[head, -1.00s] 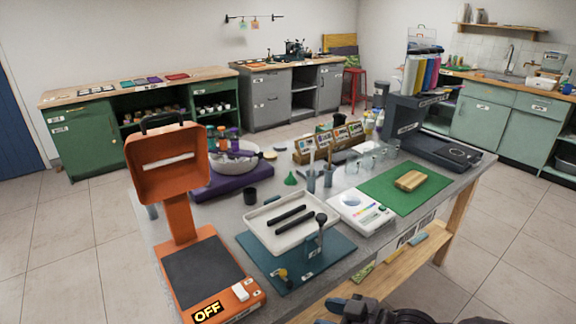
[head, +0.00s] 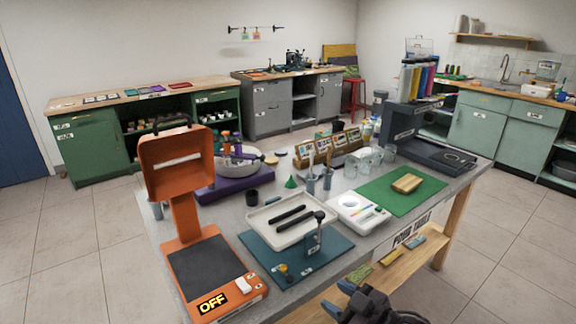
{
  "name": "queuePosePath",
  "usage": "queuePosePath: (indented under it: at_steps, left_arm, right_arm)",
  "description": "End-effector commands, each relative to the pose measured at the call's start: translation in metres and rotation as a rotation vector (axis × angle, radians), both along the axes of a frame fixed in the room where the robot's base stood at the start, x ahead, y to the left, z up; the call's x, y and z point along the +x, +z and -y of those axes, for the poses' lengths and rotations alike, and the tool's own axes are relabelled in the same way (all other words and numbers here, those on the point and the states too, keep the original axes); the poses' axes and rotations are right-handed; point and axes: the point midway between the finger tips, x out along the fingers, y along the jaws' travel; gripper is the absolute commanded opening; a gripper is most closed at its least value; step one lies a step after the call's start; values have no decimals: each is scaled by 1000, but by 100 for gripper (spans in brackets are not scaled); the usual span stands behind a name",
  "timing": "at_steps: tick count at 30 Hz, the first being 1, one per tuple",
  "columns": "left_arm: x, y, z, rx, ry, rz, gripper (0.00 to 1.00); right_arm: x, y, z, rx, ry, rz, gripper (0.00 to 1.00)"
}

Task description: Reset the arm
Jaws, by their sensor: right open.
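My right gripper (head: 339,298) shows at the bottom of the head view, right of the middle. Its two blue-tipped fingers are apart with nothing between them. It is in front of the table's near side, by the wooden lower shelf (head: 392,268). My left gripper is not in view.
An orange device (head: 200,270) reading OFF stands at the table's near left. A green mat (head: 385,203) with a wooden block (head: 406,183) lies at the right, near a dark grey machine (head: 432,152). Tiled floor (head: 500,270) to the right is clear.

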Motion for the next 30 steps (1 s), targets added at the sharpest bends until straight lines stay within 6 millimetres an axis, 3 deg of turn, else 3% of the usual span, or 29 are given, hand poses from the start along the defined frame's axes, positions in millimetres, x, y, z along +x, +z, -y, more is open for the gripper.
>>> queuePosePath:
  at_steps: [5, 11, 19, 24, 30]
  left_arm:
    - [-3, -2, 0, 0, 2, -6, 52]
    - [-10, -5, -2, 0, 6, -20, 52]
    - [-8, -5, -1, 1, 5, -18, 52]
    - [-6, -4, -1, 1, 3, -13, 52]
    - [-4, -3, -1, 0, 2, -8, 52]
  right_arm:
    - [-10, -20, 33, 34, -184, -14, 46]
    - [-39, -58, 87, 44, -409, -79, 46]
    - [-117, -122, 155, 45, -685, -240, 46]
    - [-167, -152, 171, 55, -779, -340, 46]
    - [-193, -166, 172, 48, -800, -390, 46]
